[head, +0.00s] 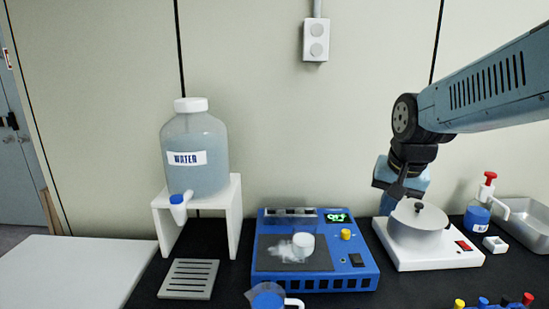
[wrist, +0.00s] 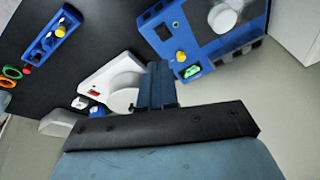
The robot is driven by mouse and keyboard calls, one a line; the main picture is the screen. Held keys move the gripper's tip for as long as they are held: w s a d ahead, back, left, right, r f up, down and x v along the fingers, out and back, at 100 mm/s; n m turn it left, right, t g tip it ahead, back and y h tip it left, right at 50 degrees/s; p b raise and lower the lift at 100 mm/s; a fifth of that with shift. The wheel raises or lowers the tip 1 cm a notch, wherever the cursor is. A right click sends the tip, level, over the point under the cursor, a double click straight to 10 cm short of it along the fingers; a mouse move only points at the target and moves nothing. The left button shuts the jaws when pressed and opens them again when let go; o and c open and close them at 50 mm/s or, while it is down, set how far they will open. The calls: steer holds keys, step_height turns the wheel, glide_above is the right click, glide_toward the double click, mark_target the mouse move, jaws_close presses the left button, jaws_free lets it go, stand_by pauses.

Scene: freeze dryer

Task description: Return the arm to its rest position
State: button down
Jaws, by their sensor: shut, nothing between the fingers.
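My blue arm (head: 480,85) reaches in from the right edge in the head view and bends down at a black wrist joint. The hand end (head: 400,180) hangs behind and above the lidded silver pot on the white hot-plate unit (head: 425,250). The fingertips are hard to make out there. In the wrist view my gripper (wrist: 157,75) shows as dark blue fingers, shut together with nothing between them. The white unit (wrist: 105,78) lies beyond them, partly hidden by the fingers.
A blue device (head: 315,275) with a green display and a white frosty cup stands at centre. A water jug (head: 195,140) sits on a white stand at left. A red-topped bottle (head: 478,210) and a metal tray (head: 525,225) are at right.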

steer(key=s+r+n+t, duration=0.2)
steer(key=s+r+n, duration=0.1)
steer(key=s, duration=0.6)
steer(key=shift+r+n, duration=0.4)
steer(key=shift+n, duration=0.3)
